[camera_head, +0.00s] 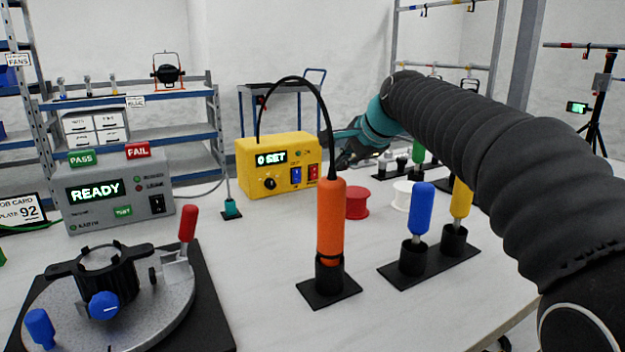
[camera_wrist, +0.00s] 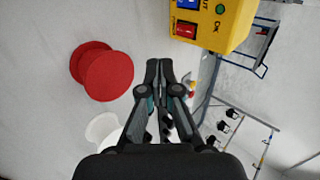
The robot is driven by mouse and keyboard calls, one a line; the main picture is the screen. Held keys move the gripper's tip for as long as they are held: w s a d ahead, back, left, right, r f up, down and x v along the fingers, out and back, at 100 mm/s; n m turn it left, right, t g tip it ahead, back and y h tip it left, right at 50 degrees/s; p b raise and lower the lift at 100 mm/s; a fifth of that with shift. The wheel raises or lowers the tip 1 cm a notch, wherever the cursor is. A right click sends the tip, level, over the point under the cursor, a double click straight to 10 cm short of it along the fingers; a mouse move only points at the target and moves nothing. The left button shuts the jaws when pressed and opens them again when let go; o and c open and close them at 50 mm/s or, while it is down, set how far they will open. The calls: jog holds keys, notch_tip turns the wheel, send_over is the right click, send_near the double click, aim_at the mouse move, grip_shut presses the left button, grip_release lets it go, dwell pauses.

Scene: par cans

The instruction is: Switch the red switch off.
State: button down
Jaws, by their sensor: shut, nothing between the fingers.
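The yellow box (camera_head: 249,183) stands on the white table, with a lit display reading "0 SET", a black knob and two rocker switches on its front. The red switch (camera_head: 313,175) is the right one, beside the blue switch (camera_head: 296,176). In the wrist view the red switch (camera_wrist: 186,30) lies beyond the fingertips, slightly right. I cannot tell which way its rocker is tipped. My gripper (camera_head: 343,160) is shut and empty, just right of the box in the head view, apart from the switch. It also shows in the wrist view (camera_wrist: 166,63).
An orange tool (camera_head: 331,220) with a black cable stands in front of the box. Red (camera_head: 357,203) and white (camera_head: 402,195) spools stand to the right, behind blue (camera_head: 421,210) and yellow (camera_head: 462,198) handled drivers. A grey tester (camera_head: 119,195) stands left.

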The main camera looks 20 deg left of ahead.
aim_at(314, 172)
jog(key=shift+a, duration=0.1)
jog(key=x, duration=1)
jog(key=shift+a+f, duration=0.15)
jog(key=shift+w+a, duration=0.75)
jog(key=shift+a, duration=0.05)
jog(key=shift+w+a+f+p, duration=0.15)
jog(key=shift+w+a+p, duration=0.2)
jog(key=shift+w+a, duration=0.2)
jog(key=shift+d, duration=0.1)
